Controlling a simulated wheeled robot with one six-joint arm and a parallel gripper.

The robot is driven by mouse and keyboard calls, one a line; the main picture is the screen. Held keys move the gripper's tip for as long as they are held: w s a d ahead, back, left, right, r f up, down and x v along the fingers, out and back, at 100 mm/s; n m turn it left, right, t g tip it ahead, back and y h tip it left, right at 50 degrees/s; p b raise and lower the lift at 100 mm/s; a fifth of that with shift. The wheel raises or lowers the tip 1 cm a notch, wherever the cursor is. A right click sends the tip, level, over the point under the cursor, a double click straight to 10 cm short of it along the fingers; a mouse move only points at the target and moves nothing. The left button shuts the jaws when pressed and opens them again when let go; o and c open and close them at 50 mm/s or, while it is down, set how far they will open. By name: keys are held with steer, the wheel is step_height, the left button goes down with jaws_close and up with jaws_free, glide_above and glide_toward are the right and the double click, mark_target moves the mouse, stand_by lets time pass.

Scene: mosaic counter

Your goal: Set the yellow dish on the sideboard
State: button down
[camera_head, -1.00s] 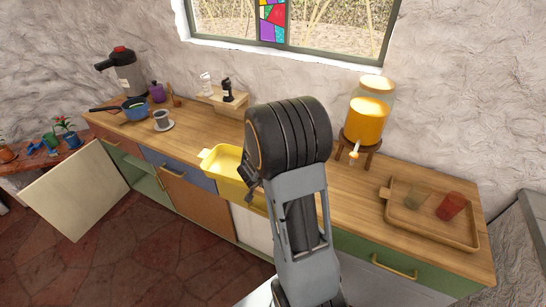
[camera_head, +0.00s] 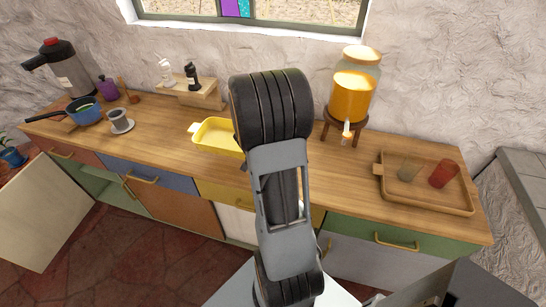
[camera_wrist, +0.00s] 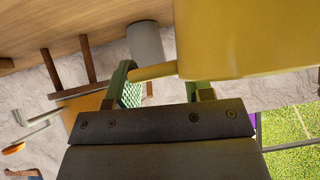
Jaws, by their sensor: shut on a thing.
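The yellow dish (camera_head: 213,134) is a shallow rectangular pan with a handle. In the head view it shows left of my arm, over the wooden top of the sideboard (camera_head: 155,137), looking roughly level. My arm hides its right part. In the wrist view the dish (camera_wrist: 240,40) fills the upper right. My gripper (camera_wrist: 165,88) is shut on its handle between green finger pads. The gripper itself is hidden behind my arm in the head view. I cannot tell whether the dish touches the top.
A juice dispenser (camera_head: 352,95) on a wooden stand is right of my arm. A tray (camera_head: 420,203) with two cups is farther right. A cup on a saucer (camera_head: 120,122), a blue pan (camera_head: 84,111) and a small shelf (camera_head: 190,95) stand left. The top between saucer and dish is clear.

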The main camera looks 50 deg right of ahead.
steer(key=d+f+b, duration=0.1)
steer(key=s+d+f+b, duration=0.1)
steer(key=f, duration=0.1)
steer(key=d+f+b, duration=0.1)
steer(key=f, duration=0.1)
steer(key=shift+s+d, duration=0.3)
steer(key=shift+d, duration=0.05)
steer(key=f+b, duration=0.2)
steer(key=f, duration=0.1)
steer(key=shift+s+d, duration=0.2)
steer(key=shift+d, duration=0.15)
steer(key=shift+f, duration=0.4)
steer(key=c, duration=0.5)
jaws_free()
steer(key=shift+a, duration=0.1)
